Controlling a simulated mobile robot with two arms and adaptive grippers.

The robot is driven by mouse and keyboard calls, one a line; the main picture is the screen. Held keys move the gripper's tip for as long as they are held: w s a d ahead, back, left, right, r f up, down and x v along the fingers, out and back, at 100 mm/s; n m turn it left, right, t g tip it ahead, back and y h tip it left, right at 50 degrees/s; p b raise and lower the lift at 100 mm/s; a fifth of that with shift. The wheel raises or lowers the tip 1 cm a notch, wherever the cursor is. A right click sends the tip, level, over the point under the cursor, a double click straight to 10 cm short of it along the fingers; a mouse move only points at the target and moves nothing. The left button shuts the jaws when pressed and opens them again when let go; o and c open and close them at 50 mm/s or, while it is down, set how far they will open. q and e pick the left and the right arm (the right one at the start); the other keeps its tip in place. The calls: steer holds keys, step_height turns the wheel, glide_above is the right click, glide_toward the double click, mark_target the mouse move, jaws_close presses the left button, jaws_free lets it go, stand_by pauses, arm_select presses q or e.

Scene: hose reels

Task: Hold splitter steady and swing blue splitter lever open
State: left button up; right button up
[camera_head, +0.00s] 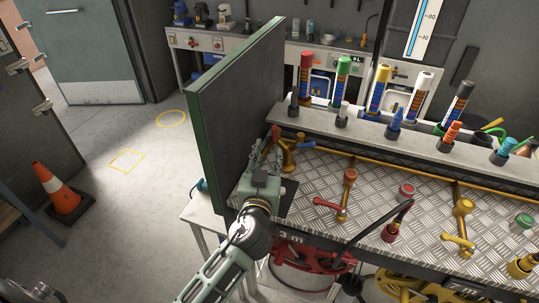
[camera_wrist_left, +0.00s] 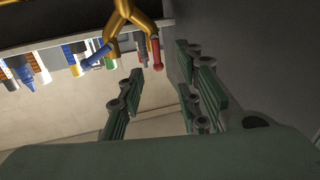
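A gold Y-shaped splitter (camera_head: 288,160) stands at the left end of the metal bench, next to the dark upright panel. Its blue lever (camera_head: 306,145) points right in the head view. In the left wrist view the splitter (camera_wrist_left: 125,12) is at the top, with the blue lever (camera_wrist_left: 98,56) on its left branch and a red lever (camera_wrist_left: 156,54) on its right branch. My left gripper (camera_head: 265,152) is just left of the splitter, between it and the panel. Its fingers (camera_wrist_left: 162,88) are apart, with nothing seen between them. My right gripper is not in view.
The green-edged panel (camera_head: 235,105) rises close beside my left gripper. More gold valves (camera_head: 460,210) stand on the bench, one with a red lever (camera_head: 327,205). A black hose (camera_head: 378,222) arches over the front edge. Coloured nozzles (camera_head: 343,75) line the back shelf.

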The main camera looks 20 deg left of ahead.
mark_target(274, 133)
arm_select(q)
steer(key=w, duration=0.2)
steer(key=w+p, duration=0.1)
steer(key=w, duration=0.2)
steer(key=w+a+p, duration=0.1)
steer(key=w, duration=0.2)
steer(key=shift+r, duration=0.2)
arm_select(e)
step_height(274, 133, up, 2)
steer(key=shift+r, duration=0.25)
arm_select(q)
jaws_close()
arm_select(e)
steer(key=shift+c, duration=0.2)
